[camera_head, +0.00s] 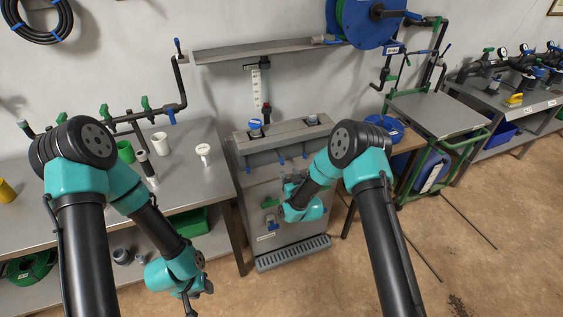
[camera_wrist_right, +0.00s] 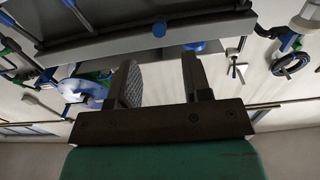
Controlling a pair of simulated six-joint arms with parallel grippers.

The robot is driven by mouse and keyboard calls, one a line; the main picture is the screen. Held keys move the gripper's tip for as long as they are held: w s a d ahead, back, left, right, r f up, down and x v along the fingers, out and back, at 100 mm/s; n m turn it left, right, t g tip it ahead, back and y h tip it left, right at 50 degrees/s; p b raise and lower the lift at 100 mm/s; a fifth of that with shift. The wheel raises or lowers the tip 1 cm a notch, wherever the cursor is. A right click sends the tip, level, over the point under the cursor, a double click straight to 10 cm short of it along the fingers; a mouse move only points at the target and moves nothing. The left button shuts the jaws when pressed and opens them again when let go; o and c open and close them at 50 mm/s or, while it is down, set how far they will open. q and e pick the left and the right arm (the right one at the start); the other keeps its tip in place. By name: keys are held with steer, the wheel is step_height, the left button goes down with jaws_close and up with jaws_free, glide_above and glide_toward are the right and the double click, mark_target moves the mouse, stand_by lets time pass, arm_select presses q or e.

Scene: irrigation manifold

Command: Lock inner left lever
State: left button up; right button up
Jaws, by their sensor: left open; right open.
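A grey metal cabinet (camera_head: 268,235) stands in the middle of the head view, with small blue levers (camera_head: 281,161) along its upper front. A green handle (camera_head: 269,203) and a blue part (camera_head: 272,222) sit lower on its front. I cannot tell which lever is the inner left one. My right gripper (camera_head: 290,188) is in front of the cabinet, partly hidden by its own wrist. In the right wrist view my right gripper (camera_wrist_right: 161,80) is open and empty, with blue parts (camera_wrist_right: 160,27) beyond its fingers. My left gripper (camera_head: 189,299) is open, low and left of the cabinet.
A blue hose reel (camera_head: 368,22) is on the wall. A green-framed cart (camera_head: 432,112) stands at the right. The floor at the lower right is mostly open.

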mark_target(283, 163)
steer(key=x, duration=0.8)
steer(key=shift+w+a, duration=0.1)
steer(key=shift+w, duration=0.25)
jaws_close()
